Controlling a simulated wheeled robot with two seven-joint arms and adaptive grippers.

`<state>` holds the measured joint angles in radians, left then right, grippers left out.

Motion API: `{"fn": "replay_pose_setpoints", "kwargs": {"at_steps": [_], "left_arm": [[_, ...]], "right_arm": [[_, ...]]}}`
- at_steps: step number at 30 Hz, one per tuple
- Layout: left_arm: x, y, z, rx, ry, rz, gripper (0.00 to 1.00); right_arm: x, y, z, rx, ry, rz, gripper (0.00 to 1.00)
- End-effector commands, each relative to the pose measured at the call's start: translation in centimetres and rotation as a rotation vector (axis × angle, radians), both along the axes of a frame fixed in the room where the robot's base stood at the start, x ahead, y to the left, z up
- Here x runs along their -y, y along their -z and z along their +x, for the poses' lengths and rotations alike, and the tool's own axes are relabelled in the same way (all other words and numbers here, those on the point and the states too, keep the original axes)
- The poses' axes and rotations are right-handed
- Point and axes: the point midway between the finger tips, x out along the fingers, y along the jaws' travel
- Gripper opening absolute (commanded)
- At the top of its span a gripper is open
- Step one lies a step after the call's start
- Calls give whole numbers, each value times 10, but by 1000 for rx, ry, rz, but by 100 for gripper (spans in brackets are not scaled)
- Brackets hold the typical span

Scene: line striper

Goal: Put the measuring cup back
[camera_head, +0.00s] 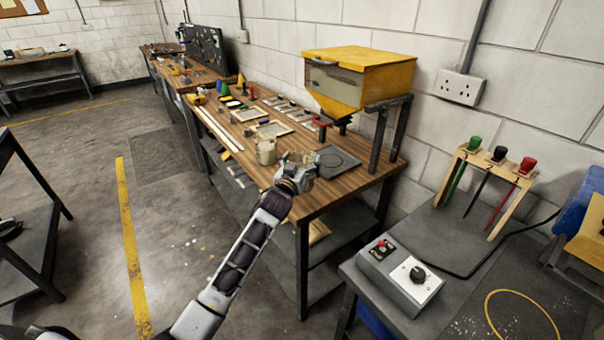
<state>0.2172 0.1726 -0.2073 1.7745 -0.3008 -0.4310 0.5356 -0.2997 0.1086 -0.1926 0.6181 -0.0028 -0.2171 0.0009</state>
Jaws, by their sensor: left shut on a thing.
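My left gripper (297,172) reaches in over the near end of the wooden workbench (311,206). It is shut on a small, pale, see-through thing (301,156), which looks like the measuring cup. My gripper hides much of it, and I cannot tell whether it touches the bench top. A beige, cloudy container (266,151) stands upright on the bench just left of my gripper. A dark square plate with a ring mark (337,160) lies on the bench just right of my gripper. My right gripper is out of view.
A yellow-lidded hopper (358,75) on dark legs stands over the bench's back right. Small parts and trays (270,128) crowd the bench farther back. A grey control box (401,272) and a wooden rack with coloured-handled tools (490,185) are on the right-hand table.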

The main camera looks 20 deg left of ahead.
Motion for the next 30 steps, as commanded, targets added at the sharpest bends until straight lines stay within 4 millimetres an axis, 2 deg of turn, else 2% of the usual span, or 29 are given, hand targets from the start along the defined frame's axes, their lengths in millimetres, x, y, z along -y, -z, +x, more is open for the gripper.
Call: {"fn": "replay_pose_setpoints", "kwargs": {"at_steps": [11, 16, 24, 30], "left_arm": [[0, 2, 0, 3, 0, 0, 47], [0, 12, 0, 0, 0, 0, 47], [0, 37, 0, 1, -1, -1, 47], [0, 39, 0, 3, 0, 0, 47]], "right_arm": [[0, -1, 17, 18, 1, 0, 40], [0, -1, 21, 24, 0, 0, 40], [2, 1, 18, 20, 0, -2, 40], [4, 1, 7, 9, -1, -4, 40]]}}
